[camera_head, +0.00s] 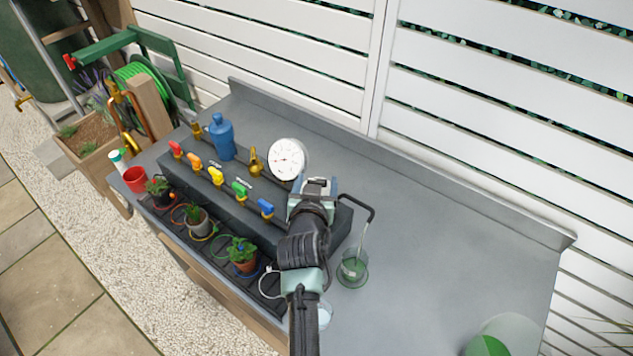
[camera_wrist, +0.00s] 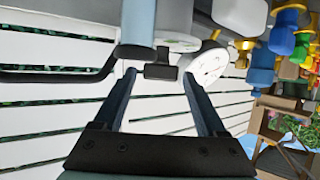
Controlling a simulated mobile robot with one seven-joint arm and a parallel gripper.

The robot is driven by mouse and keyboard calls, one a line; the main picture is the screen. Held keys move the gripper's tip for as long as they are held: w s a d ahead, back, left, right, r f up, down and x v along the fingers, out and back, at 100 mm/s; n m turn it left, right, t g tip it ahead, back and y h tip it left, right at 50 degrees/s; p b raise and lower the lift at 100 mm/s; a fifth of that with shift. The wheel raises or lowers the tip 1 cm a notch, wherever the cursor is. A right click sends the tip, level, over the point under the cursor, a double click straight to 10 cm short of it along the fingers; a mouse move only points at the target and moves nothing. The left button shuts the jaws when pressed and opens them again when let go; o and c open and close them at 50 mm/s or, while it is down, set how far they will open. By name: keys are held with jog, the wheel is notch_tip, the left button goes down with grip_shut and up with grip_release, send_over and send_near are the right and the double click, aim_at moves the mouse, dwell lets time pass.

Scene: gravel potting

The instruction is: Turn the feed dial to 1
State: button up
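My gripper (camera_head: 315,186) is over the back right of the dark valve block. In the wrist view my gripper (camera_wrist: 159,74) has its two fingers apart, with a small black T-shaped knob (camera_wrist: 160,70) between their tips. I cannot tell whether they touch it. The knob is beside a pale blue cylinder (camera_wrist: 138,22) and is hidden behind my gripper in the head view. A white round dial face (camera_head: 288,159) with small marks stands just left of my gripper; it also shows in the wrist view (camera_wrist: 209,66). Its marks are too small to read.
Small potted plants (camera_head: 242,250) stand in front. A black spout (camera_head: 362,208) bends over a glass cup (camera_head: 353,268) on the right. The grey bench (camera_head: 460,230) is mostly clear farther right.

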grip_shut()
jog(key=shift+d+r+n+y+p, duration=0.1)
jog(key=shift+d+n+y+p, duration=0.05)
jog(key=shift+n+y+p, duration=0.4)
jog(key=shift+d+f+n+y, duration=0.15)
jog(key=shift+f+n+y, duration=0.1)
jog(key=shift+n+y, duration=0.5)
jog(key=n+y+b, duration=0.1)
jog(key=b, duration=0.1)
jog(key=y+b, duration=0.1)
jog(key=b, duration=0.1)
jog(key=n+y+b, duration=0.1)
jog(key=b, duration=0.2)
jog(key=shift+w+d+f+n+g, duration=0.1)
jog(key=shift+f+n+g, duration=0.15)
jog(key=shift+n+g, duration=0.05)
jog(key=n+y+b, duration=0.1)
jog(key=y+b, duration=0.1)
jog(key=b, duration=0.1)
jog(key=shift+r+n+g+b, duration=0.1)
jog(key=shift+n+g+b, duration=0.2)
jog(key=shift+g+b, duration=0.1)
jog(key=shift+r+n+g+y+b, duration=0.15)
jog(key=shift+n+g+y+b, duration=0.3)
jog(key=shift+b, duration=0.4)
jog(key=shift+r, duration=0.1)
